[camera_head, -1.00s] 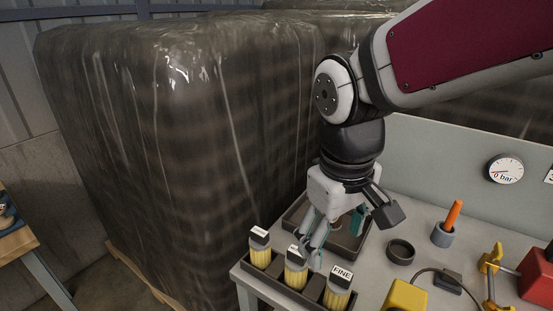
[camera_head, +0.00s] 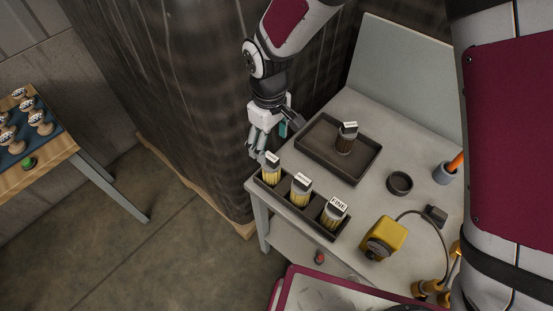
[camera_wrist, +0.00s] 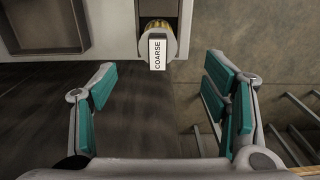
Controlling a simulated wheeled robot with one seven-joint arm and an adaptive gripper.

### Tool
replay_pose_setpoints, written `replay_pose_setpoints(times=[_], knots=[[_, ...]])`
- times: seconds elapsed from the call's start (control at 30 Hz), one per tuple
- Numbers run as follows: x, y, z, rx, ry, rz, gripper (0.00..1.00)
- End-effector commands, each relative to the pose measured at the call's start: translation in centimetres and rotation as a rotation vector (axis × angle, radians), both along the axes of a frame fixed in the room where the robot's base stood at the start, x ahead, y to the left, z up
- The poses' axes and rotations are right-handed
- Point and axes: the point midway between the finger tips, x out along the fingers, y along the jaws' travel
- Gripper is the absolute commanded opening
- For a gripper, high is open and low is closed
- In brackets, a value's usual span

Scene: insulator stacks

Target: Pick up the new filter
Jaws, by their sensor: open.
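The left filter (camera_head: 271,170) reads COARSE in the wrist view (camera_wrist: 157,48). The middle filter (camera_head: 300,191) has a label too small to read, and the right filter (camera_head: 334,214) reads FINE. A dark brown filter (camera_head: 345,142) stands in the shallow tray (camera_head: 368,160). My gripper (camera_head: 268,142) is open and empty just behind the left end of the rack. In the wrist view the COARSE filter is ahead, between the lines of the spread fingers (camera_wrist: 160,88), not between the pads.
The workbench (camera_head: 372,192) also bears a dark ring (camera_head: 399,183), a yellow block (camera_head: 384,237) and a grey cup with an orange handle (camera_head: 446,173). A wrapped pallet load (camera_head: 165,90) stands close behind my gripper.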

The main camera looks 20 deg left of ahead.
Motion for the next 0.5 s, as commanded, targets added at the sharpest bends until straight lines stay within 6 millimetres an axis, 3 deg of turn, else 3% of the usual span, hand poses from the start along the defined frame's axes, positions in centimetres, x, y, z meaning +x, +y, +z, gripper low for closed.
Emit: replay_pose_setpoints(times=[0.23, 0.5], knots=[[-0.1, -0.2, -4.8, -0.004, 0.003, -0.001, 0.69], [0.0, -0.1, -7.0, -0.002, 0.001, -0.002, 0.69]])
